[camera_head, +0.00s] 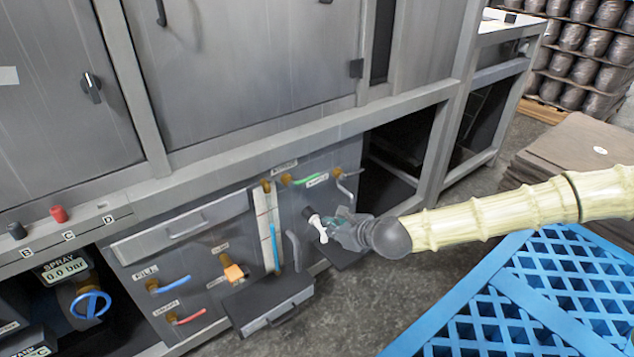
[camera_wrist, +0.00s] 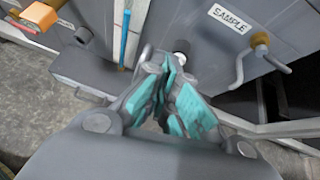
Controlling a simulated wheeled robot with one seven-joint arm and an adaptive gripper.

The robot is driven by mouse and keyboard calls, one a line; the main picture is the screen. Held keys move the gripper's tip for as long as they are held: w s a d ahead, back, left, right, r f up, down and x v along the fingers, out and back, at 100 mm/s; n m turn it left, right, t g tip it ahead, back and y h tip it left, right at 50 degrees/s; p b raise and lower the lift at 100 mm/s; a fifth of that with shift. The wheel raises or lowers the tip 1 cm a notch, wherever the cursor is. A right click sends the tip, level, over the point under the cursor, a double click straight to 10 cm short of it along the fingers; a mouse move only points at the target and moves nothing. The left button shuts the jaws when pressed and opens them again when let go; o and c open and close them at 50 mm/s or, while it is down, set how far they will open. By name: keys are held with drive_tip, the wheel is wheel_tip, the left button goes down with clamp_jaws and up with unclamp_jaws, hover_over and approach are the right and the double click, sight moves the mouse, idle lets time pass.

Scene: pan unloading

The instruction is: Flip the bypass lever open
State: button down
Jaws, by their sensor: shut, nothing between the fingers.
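My gripper (camera_head: 332,230) is shut and empty in front of the panel's right part. Its teal fingers (camera_wrist: 172,72) are together in the wrist view. A white T-shaped handle (camera_head: 318,228) on a dark stub is right at the fingertips in the head view; I cannot tell whether they touch. In the wrist view the fingers hide most of it, and the dark stub (camera_wrist: 182,46) shows just beyond. No label reading "bypass" is legible. Other levers are green (camera_head: 308,180), blue (camera_head: 174,284), red (camera_head: 189,317) and orange (camera_head: 234,272).
A silver bent handle (camera_head: 346,187) hangs by the SAMPLE label (camera_wrist: 232,18). A sight tube (camera_head: 273,245) and a grey curved handle (camera_head: 293,250) are left of my gripper.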

sight(306, 180)
drive_tip(key=w+d+r+m+t, duration=0.1)
drive_tip(key=w+r, duration=0.2)
drive_tip(key=r, duration=0.1)
drive_tip(key=shift+w+d+r+m, duration=0.2)
drive_tip(key=shift+w+d+m, duration=0.15)
drive_tip(key=shift+d+m, duration=0.05)
drive_tip(key=b+x, duration=0.2)
drive_tip(key=x, duration=0.8)
drive_tip(key=shift+w+a+r, duration=0.1)
drive_tip(key=shift+r, duration=0.9)
drive_tip(key=shift+w+a+r, duration=0.1)
drive_tip(key=shift+w+r, duration=0.05)
drive_tip(key=shift+r, duration=0.85)
